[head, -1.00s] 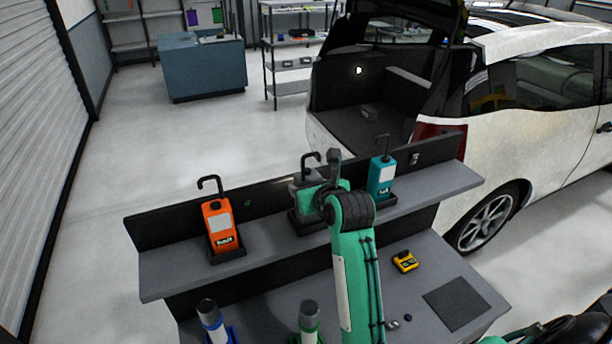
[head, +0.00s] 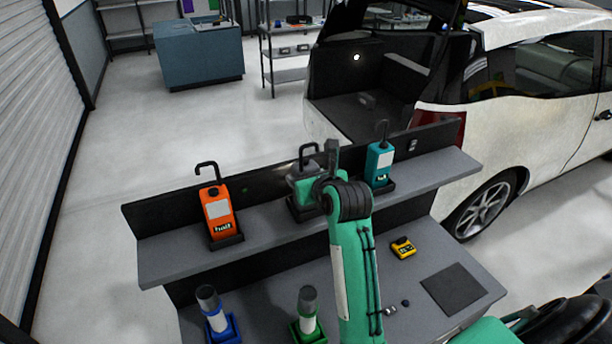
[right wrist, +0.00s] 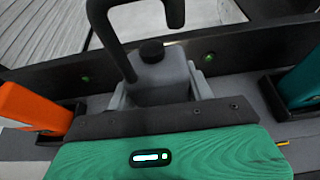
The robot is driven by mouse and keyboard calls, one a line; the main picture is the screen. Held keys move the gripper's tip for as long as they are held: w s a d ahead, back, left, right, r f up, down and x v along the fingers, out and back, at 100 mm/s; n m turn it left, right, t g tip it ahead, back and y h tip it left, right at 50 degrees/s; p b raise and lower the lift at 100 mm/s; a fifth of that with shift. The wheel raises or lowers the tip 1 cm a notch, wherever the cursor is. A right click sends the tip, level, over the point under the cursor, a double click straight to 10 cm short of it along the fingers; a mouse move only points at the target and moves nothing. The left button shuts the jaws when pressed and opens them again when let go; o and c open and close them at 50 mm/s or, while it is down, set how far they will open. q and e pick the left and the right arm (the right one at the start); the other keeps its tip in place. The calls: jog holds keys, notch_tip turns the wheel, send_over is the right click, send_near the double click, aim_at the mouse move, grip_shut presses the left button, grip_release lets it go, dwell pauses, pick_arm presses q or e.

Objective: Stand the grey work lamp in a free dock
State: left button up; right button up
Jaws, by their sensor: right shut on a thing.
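The grey work lamp (head: 300,170), with a black hook on top, is upright at the middle dock (head: 296,210) on the raised shelf. My right gripper (head: 318,190) is shut on it. In the right wrist view the lamp (right wrist: 160,72) stands between the fingers of the gripper (right wrist: 160,95). The gripper hides the lamp's lower part, so I cannot tell whether its base rests in the dock. An orange lamp (head: 217,210) fills the left dock (head: 228,242) and a teal lamp (head: 379,163) the right dock (head: 384,188). My left gripper is not in view.
On the lower bench (head: 262,295) stand a blue-based torch (head: 215,315) and a green-based torch (head: 308,310). A yellow device (head: 403,248) and a dark mat (head: 452,289) lie to the right. A dark back panel (head: 250,187) runs behind the docks. A white car (head: 540,120) stands beyond.

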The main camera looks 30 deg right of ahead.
jog(key=o, duration=1.5)
notch_tip(320, 180, up, 20)
jog(key=b, duration=0.5)
jog(key=shift+f, duration=0.1)
